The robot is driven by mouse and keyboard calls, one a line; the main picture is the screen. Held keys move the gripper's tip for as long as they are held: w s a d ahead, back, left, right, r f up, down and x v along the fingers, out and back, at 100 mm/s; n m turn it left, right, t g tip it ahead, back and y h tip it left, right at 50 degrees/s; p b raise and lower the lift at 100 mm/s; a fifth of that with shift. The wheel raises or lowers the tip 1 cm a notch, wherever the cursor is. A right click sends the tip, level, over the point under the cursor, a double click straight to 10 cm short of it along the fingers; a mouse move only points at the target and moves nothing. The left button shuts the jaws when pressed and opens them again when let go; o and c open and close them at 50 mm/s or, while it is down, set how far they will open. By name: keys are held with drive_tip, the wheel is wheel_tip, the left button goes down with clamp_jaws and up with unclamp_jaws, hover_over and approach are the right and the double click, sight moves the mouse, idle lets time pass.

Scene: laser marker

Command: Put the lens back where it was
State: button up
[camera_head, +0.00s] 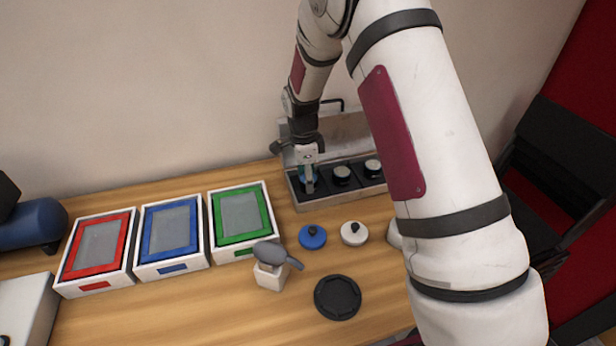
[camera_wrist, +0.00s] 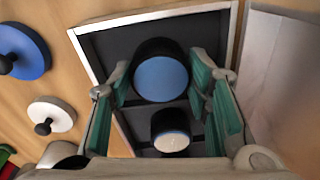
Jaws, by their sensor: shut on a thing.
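My gripper (camera_head: 308,182) reaches down at the left end of the lens tray (camera_head: 345,199), near the wall. In the wrist view its green-padded fingers (camera_wrist: 160,80) are shut on a black lens with a blue face (camera_wrist: 161,79). The lens is upright inside or just above the end compartment; I cannot tell whether it touches the floor. In the head view my gripper mostly hides it. A second lens (camera_head: 342,175) with a pale face (camera_wrist: 172,141) and a third lens (camera_head: 373,167) stand in the other compartments.
Blue (camera_head: 312,237) and white (camera_head: 354,233) knobbed caps lie in front of the tray. A black disc (camera_head: 337,297) and a grey-handled tool on a white block (camera_head: 270,274) are nearer. Red (camera_head: 98,247), blue (camera_head: 171,236) and green (camera_head: 240,216) framed boxes stand left.

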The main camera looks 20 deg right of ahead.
drive_tip(key=o, duration=1.3)
drive_tip(key=shift+f, duration=0.1)
drive_tip(key=s+r+n+t, duration=0.1)
drive_tip(key=s+r+n, duration=0.15)
drive_tip(key=r, duration=0.75)
drive_tip(key=s+r+n, duration=0.2)
drive_tip(key=s+r, duration=0.2)
drive_tip(key=r, duration=0.6)
drive_tip(key=shift+s+d+r+n+t+y+b, duration=0.15)
drive_tip(key=shift+s+r+n+t, duration=0.85)
drive_tip(key=shift+s+n, duration=2.5)
drive_tip(key=shift+s+r+n+t+y+b, duration=0.2)
drive_tip(key=shift+s+r+n, duration=1.45)
drive_tip(key=shift+s, duration=3.6)
drive_tip(key=shift+s+d+r+n+t+y+b, duration=0.15)
drive_tip(key=shift+s+r+n+t, duration=0.85)
drive_tip(key=shift+s+n, duration=2.45)
